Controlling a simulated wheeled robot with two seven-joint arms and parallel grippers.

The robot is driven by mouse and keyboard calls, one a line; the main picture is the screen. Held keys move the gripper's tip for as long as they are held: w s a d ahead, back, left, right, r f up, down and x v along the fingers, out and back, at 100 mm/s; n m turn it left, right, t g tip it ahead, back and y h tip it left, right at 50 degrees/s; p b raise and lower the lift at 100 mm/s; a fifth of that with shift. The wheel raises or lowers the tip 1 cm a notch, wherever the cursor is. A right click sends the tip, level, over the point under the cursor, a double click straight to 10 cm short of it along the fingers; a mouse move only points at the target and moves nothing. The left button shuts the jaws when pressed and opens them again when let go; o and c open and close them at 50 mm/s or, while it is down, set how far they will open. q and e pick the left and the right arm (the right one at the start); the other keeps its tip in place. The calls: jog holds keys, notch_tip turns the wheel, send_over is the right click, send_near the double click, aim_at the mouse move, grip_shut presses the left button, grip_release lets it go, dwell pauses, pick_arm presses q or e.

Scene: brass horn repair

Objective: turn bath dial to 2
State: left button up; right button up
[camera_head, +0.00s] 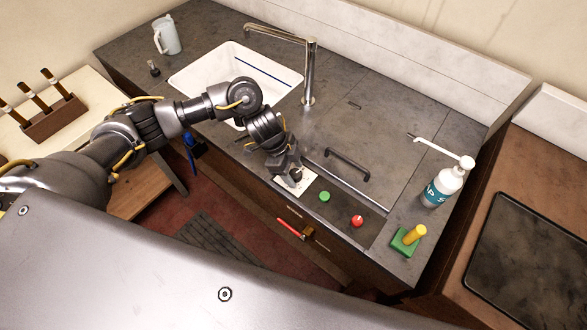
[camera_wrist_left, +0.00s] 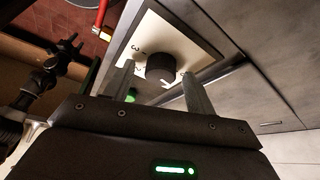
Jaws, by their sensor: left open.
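The bath dial is a dark round knob on a pale plate (camera_head: 306,192) at the front edge of the counter. I cannot make out a pointer on the knob. My left gripper (camera_head: 291,174) is over the dial. Its two fingers (camera_wrist_left: 158,85) are open on either side of the knob, and I see gaps between them and it. A dark jointed arm, likely my right, shows at the left of the wrist view; its jaws are unclear.
A green button (camera_head: 324,196) and a red button (camera_head: 357,221) sit right of the plate. A dark bar handle (camera_head: 347,164) is behind them. A red-handled valve (camera_head: 291,229) juts from the front below.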

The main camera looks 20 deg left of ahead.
pick_arm(q)
jog(key=shift+c, duration=0.3)
jog(key=c, duration=0.9)
